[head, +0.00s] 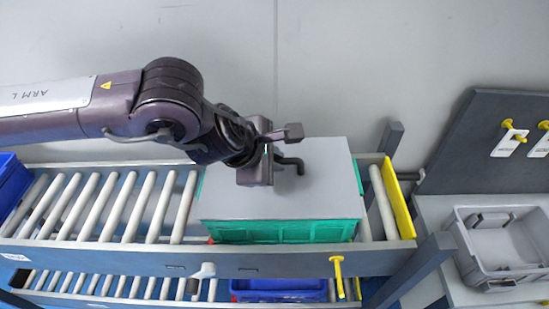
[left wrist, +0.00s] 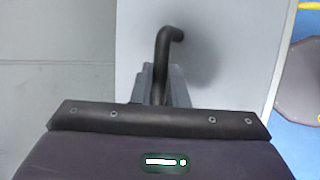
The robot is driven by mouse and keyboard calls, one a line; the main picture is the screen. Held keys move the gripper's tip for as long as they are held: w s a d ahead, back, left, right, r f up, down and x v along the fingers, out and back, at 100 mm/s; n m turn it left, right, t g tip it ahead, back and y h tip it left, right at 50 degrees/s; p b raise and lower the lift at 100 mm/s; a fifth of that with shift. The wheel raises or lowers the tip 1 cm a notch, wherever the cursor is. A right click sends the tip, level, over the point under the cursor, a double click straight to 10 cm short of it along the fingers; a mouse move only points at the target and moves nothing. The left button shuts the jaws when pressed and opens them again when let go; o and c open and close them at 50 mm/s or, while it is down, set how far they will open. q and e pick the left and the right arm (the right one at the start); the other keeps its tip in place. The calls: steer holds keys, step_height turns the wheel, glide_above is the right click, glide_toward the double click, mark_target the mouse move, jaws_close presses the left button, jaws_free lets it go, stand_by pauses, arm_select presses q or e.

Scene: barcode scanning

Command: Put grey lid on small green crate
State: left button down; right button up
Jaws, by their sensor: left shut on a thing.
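The grey lid (head: 310,190) is a flat panel with a dark bent handle (head: 291,163). In the head view it lies over the top of the small green crate (head: 285,231), roughly lined up with it. The crate stands on the upper roller conveyor. My left gripper (head: 268,160) is shut on the handle at the lid's left part. In the left wrist view the handle (left wrist: 163,60) runs up from between the fingers over the lid (left wrist: 225,60). I cannot tell whether the lid fully touches the crate's rim. My right gripper is not in view.
The roller conveyor (head: 120,207) has a yellow end stop (head: 399,202) at its right. Blue crates stand at the far left (head: 10,182) and on the lower level (head: 280,288). A grey bin (head: 505,245) is at the right. The rollers left of the green crate are free.

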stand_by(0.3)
arm_select(q)
steer(key=c, duration=1.3)
jaws_free()
steer(key=shift+c, duration=0.2)
step_height(320, 180, up, 9)
steer(key=p, duration=0.4)
